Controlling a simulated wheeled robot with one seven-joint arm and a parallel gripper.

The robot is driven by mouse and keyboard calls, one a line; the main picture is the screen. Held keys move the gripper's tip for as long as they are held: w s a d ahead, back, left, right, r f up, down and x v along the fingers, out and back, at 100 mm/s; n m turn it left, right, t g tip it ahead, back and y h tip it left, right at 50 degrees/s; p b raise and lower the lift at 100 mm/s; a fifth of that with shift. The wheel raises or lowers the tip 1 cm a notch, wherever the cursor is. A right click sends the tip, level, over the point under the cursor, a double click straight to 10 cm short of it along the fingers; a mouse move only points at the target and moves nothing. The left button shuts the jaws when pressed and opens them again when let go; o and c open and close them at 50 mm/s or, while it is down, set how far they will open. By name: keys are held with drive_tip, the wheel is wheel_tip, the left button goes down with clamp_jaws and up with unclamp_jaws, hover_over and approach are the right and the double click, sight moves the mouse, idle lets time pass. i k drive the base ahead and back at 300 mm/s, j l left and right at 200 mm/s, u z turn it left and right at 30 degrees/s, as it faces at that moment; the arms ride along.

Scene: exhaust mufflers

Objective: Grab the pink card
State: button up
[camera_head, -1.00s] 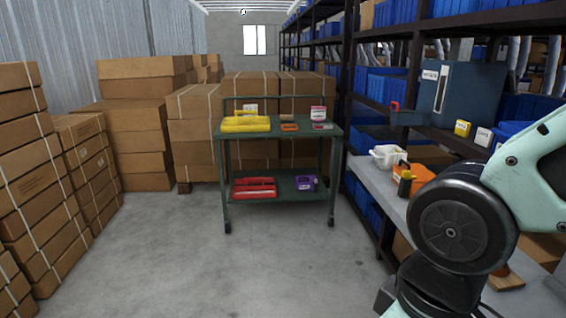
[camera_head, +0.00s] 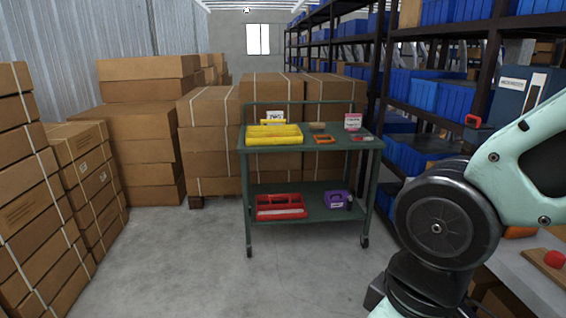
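A small pink card with a pale middle (camera_head: 353,122) stands upright on the top shelf of a green cart (camera_head: 262,171), near its right back corner. The cart is ahead of me, a little right of the picture's middle. My arm fills the right side of the view, well in front of the cart. My gripper is out of view, so its state does not show.
The cart's top also holds a yellow tray (camera_head: 273,135) and small items; a red tray (camera_head: 281,207) and purple box (camera_head: 336,199) sit below. Cardboard boxes (camera_head: 90,190) line the left. A workbench (camera_head: 529,268) and shelving stand right. Floor before the cart is clear.

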sight(353, 121)
drive_tip(key=i+u, duration=0.1)
drive_tip(key=i, duration=1.85)
drive_tip(key=i+l, duration=0.2)
drive_tip(key=i, duration=0.3)
drive_tip(key=i+l, duration=0.25)
drive_tip(key=i, duration=0.25)
drive_tip(key=i+l, duration=0.2)
drive_tip(key=i, duration=0.35)
drive_tip(key=i+l, duration=0.25)
drive_tip(key=i, duration=0.25)
drive_tip(key=j+u, duration=0.05)
